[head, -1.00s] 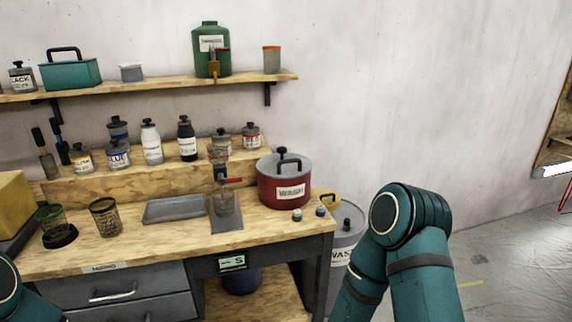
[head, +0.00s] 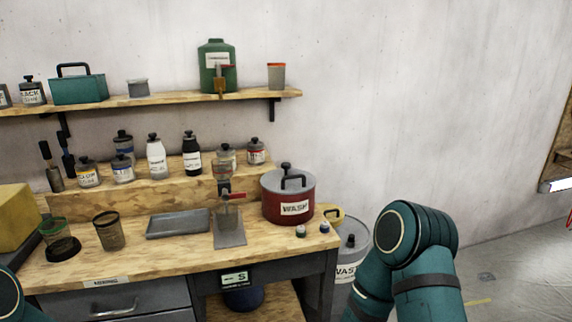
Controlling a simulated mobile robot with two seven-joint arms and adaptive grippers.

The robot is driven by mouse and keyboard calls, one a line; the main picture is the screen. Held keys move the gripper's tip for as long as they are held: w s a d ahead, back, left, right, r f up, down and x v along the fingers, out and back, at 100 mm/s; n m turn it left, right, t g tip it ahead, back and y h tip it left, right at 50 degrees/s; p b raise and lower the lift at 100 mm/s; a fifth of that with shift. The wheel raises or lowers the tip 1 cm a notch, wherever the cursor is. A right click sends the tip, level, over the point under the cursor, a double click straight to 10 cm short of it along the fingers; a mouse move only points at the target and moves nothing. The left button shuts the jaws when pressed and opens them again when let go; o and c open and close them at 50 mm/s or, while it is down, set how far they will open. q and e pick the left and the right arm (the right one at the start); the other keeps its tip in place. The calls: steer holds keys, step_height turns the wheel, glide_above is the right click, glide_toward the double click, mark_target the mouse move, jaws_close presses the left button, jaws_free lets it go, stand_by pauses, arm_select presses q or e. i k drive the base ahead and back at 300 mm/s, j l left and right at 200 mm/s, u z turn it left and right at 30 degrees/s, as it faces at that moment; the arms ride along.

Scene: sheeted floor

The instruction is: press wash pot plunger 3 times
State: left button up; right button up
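The wash pot (head: 289,201) is a dark red pot with a grey lid and a white WASH label. It stands upright at the right end of the wooden workbench. Its black plunger knob (head: 286,167) stands up from the lid, beside a black handle (head: 294,182). Neither gripper shows in the head view. Only a teal link of my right arm shows at the lower right, and a small part of my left arm at the lower left edge. Nothing of mine touches the pot.
Several labelled bottles stand on the riser behind. A tray (head: 179,225), a mesh cup (head: 109,231) and a red-levered dispenser (head: 229,213) are on the bench (head: 150,262). A shelf (head: 165,98) runs above. A white drum (head: 352,245) stands right of the bench.

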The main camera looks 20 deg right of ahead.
mark_target(285, 166)
steer(key=i+l+u, duration=0.2)
steer(key=l+u, duration=0.15)
steer(key=l, duration=0.25)
steer(key=i+l+u, duration=0.1)
steer(key=l+u, duration=0.25)
steer(key=l, duration=0.25)
steer(key=l+u, duration=0.35)
steer(key=l, duration=0.25)
